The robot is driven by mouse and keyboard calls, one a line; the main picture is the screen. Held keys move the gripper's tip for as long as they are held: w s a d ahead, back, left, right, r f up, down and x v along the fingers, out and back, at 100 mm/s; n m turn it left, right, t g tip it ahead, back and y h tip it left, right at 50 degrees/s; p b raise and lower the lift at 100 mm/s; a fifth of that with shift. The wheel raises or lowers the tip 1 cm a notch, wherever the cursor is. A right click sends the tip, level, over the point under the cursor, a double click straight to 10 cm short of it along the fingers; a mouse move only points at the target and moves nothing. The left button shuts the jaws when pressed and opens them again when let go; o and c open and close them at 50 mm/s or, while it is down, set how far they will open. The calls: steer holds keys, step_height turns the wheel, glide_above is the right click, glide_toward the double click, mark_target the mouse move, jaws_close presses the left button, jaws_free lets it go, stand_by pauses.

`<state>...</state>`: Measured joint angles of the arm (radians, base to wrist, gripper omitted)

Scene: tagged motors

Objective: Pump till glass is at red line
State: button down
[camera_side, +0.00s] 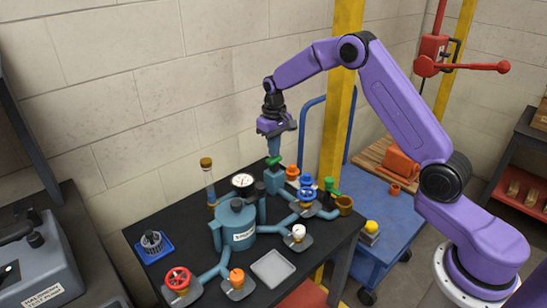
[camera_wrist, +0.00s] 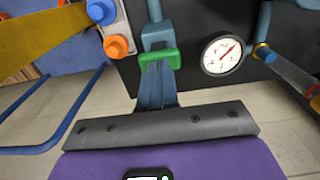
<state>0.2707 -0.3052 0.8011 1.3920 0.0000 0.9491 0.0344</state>
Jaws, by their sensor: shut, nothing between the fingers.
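My gripper (camera_side: 274,156) is shut and points down, its fingertips at the green pump handle (camera_side: 273,161) above a blue pump body (camera_side: 275,181). In the wrist view my shut fingers (camera_wrist: 158,72) meet the green handle (camera_wrist: 160,57), with nothing between them; whether they press on it I cannot tell. The sight glass (camera_side: 209,181) is an upright clear tube with a brown cap, left of the round gauge (camera_side: 243,181). It also shows at the right edge of the wrist view (camera_wrist: 292,73).
A blue tank (camera_side: 238,225) stands on the black table (camera_side: 145,220) with pipes to red (camera_side: 177,279), orange (camera_side: 237,276), white (camera_side: 298,232) and blue (camera_side: 307,187) valves. A grey tray (camera_side: 273,268) lies at the front. A blue cart (camera_side: 385,216) stands right of the table.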

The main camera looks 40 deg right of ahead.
steer(key=shift+f, duration=1.45)
steer(key=shift+r, duration=1.85)
steer(key=shift+f, duration=0.1)
